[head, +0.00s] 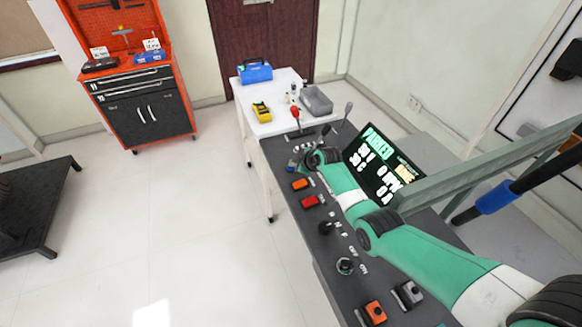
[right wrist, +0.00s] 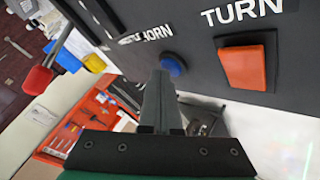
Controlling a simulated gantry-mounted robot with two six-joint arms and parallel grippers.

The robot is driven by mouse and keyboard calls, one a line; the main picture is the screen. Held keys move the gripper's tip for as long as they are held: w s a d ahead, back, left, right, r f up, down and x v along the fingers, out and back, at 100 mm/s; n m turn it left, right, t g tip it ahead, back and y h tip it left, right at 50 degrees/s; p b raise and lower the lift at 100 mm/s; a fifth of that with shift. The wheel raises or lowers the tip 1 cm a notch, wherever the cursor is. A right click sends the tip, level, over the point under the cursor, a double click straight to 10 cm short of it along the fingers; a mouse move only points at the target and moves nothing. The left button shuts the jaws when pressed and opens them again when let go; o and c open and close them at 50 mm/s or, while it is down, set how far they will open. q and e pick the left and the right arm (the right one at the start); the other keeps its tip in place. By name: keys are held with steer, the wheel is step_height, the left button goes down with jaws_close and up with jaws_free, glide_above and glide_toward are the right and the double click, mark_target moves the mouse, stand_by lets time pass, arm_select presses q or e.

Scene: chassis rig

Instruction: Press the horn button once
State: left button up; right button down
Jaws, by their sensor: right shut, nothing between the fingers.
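The horn button is a round blue button (right wrist: 174,64) beside the label HORN on the dark control panel in the right wrist view. It also shows small in the head view (head: 290,163), at the panel's left edge. My right gripper (right wrist: 161,78) is shut and empty, with its fingertips close to the button. The fingers cover part of the area just beside the button, and I cannot tell whether they touch it. In the head view the right gripper (head: 299,165) is over the panel. My left gripper is not in view.
An orange TURN rocker (right wrist: 247,67) sits to the right of the button. A red-knobbed lever (head: 295,113) stands behind. A red switch (head: 309,202), a key switch (head: 345,266) and a display (head: 380,170) are on the panel. A white table (head: 280,85) stands beyond.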

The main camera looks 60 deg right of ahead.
mark_target(293, 169)
steer(key=shift+r, duration=0.1)
steer(key=shift+r+p, duration=0.7)
steer(key=shift+p, duration=0.05)
step_height(293, 169, up, 5)
steer(key=p, duration=0.4)
steer(key=shift+r+p, duration=0.1)
steer(key=shift+p, duration=0.2)
stand_by(0.4)
